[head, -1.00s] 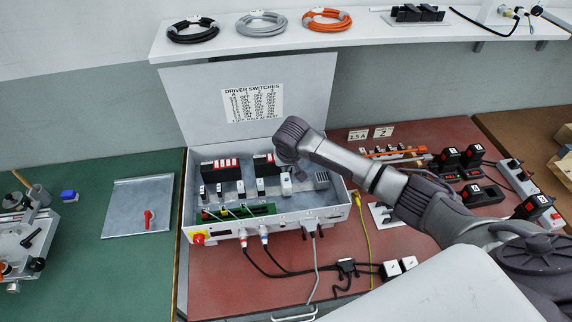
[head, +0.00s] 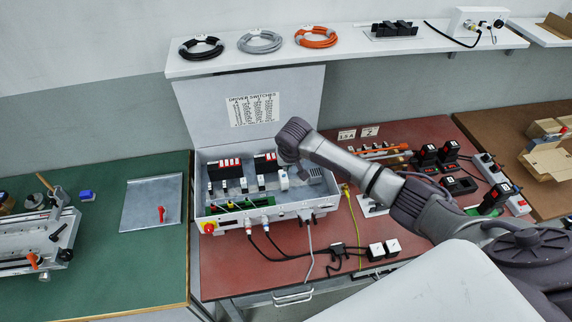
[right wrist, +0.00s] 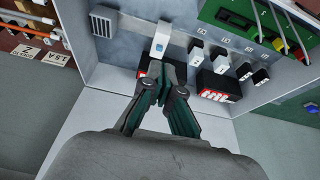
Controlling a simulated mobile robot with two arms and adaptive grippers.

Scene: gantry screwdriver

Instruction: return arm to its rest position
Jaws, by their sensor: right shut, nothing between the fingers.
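My right arm (head: 350,165) reaches in from the right of the head view and ends over the open grey control box (head: 290,210). My right gripper (right wrist: 165,82) shows best in the right wrist view. Its dark fingers are shut together with nothing between them. They point into the box, in front of a white module (right wrist: 160,40) and a black and red block (right wrist: 163,70). I cannot tell whether they touch anything. In the head view the wrist hides most of the gripper. My left gripper is not in view.
The box's raised lid (head: 255,105) stands behind the wrist. A shelf (head: 350,52) with coiled cables runs above. Cables hang from the box front. Black battery units (head: 448,150) stand on the red bench to the right. The green bench (head: 115,255) at left holds a metal plate (head: 152,202).

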